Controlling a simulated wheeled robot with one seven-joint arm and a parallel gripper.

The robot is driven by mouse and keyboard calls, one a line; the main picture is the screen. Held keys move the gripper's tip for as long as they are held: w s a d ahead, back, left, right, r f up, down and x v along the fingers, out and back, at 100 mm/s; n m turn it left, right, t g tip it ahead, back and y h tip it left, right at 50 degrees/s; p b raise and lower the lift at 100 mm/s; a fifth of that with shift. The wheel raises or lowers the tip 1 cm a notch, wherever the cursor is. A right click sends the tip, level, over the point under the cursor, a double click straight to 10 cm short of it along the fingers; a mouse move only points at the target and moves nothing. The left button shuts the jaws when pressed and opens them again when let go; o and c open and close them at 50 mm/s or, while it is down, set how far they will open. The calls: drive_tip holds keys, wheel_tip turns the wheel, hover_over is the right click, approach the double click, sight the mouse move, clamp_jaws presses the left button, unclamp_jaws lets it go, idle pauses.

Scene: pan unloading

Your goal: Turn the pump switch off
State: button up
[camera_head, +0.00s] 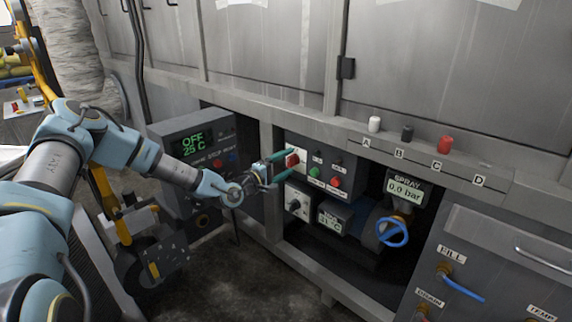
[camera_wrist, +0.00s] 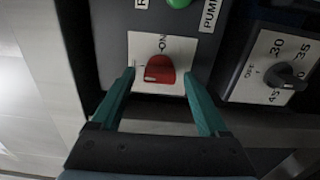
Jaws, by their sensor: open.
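The red pump switch (camera_head: 292,160) sits on a white plate at the upper left of the grey control panel (camera_head: 322,158). In the wrist view the red switch knob (camera_wrist: 160,69) lies in the middle, with "ON" printed on its plate (camera_wrist: 147,44). My gripper (camera_head: 287,166) is at the panel with its green fingers open. In the wrist view my gripper (camera_wrist: 158,80) has one fingertip on each side of the knob. I cannot tell whether either fingertip touches it.
A green button (camera_wrist: 178,3) and a "PUMP" label (camera_wrist: 210,14) are close to the switch. A black dial (camera_wrist: 287,76) is to the right. A display unit reading OFF (camera_head: 193,144) stands left.

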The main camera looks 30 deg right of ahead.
drive_tip(key=shift+a, duration=0.1)
drive_tip(key=v, duration=1)
drive_tip(key=shift+a+p, duration=0.3)
drive_tip(key=shift+p, duration=0.15)
